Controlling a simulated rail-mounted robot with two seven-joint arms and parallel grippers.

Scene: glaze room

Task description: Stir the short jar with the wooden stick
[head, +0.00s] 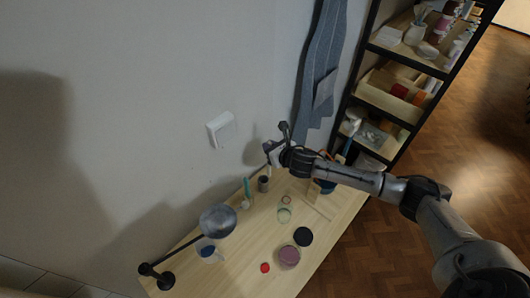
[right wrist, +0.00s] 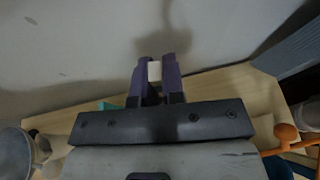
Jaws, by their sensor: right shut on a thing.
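My right gripper (head: 270,149) is raised near the wall above the back of the table in the head view. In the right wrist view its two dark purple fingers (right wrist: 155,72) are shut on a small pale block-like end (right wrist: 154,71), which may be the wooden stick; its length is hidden. A low round jar with a mauve top (head: 289,256) stands at the front of the table. A clear greenish glass jar (head: 284,214) stands behind it. I cannot tell for certain which is the short jar. Both are well apart from the gripper. My left gripper is not in view.
A grey cup (head: 263,184) and a teal upright object (head: 247,188) stand at the back of the table. A black disc (head: 303,236) and a small red piece (head: 265,267) lie near the mauve-topped jar. A lamp (head: 217,221) overhangs the left side. Shelves (head: 408,55) stand right.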

